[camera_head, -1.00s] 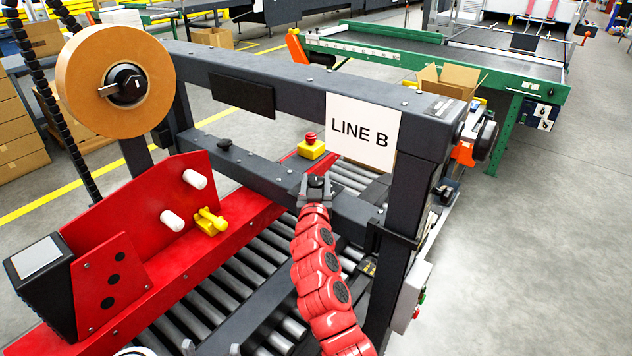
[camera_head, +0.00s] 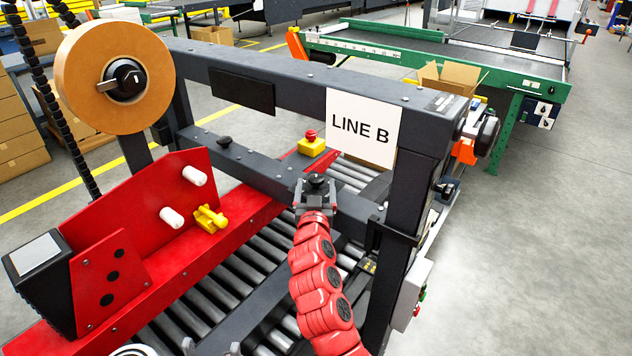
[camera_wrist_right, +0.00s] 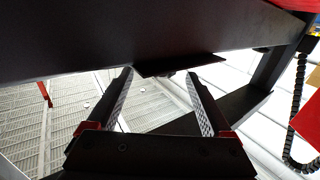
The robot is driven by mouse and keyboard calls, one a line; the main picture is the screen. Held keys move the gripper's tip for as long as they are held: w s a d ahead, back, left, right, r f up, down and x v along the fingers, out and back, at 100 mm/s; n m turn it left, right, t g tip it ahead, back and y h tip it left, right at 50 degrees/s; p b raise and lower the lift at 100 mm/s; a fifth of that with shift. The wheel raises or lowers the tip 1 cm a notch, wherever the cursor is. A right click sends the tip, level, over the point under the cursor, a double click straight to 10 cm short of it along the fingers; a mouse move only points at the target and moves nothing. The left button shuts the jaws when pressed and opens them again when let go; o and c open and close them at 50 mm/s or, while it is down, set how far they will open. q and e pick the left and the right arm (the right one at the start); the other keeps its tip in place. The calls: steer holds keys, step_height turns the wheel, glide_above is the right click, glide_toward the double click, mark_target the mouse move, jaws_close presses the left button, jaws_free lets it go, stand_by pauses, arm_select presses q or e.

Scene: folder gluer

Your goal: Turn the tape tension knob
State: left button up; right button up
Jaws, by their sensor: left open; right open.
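A black knob (camera_head: 316,181) shows on the lower dark crossbar (camera_head: 262,166) in the head view. My right gripper (camera_head: 316,190) is at this knob, its open fingers to either side; I cannot tell whether they touch it. A similar black knob (camera_head: 224,141) stands free further left on the bar. A black hub (camera_head: 125,79) sits in the brown tape roll (camera_head: 82,95). No label shows which is the tension knob. In the right wrist view the right gripper (camera_wrist_right: 157,78) is open; a dark flat piece (camera_wrist_right: 180,65) shows beyond the fingertips. My left gripper is not in view.
A red side plate (camera_head: 140,215) with white rollers and a yellow part (camera_head: 210,220) stands left. Conveyor rollers (camera_head: 250,262) lie below. A post (camera_head: 410,190) is close on the right.

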mark_target(315, 183)
steer(key=s+b, duration=0.2)
steer(key=s, duration=1.1)
steer(key=shift+s+a+b, duration=0.2)
steer(key=shift+s+b, duration=0.1)
steer(key=shift+s, duration=0.05)
steer(key=w+h+p, duration=0.1)
steer(key=w+p, duration=0.6)
steer(key=w, duration=0.1)
steer(key=w+m+h+p, duration=0.1)
steer(key=w+p, duration=0.6)
steer(key=w, duration=0.1)
steer(key=shift+w+d, duration=0.1)
steer(key=shift+w+d+f, duration=0.1)
steer(key=shift+w+d, duration=0.1)
steer(key=shift+w, duration=0.45)
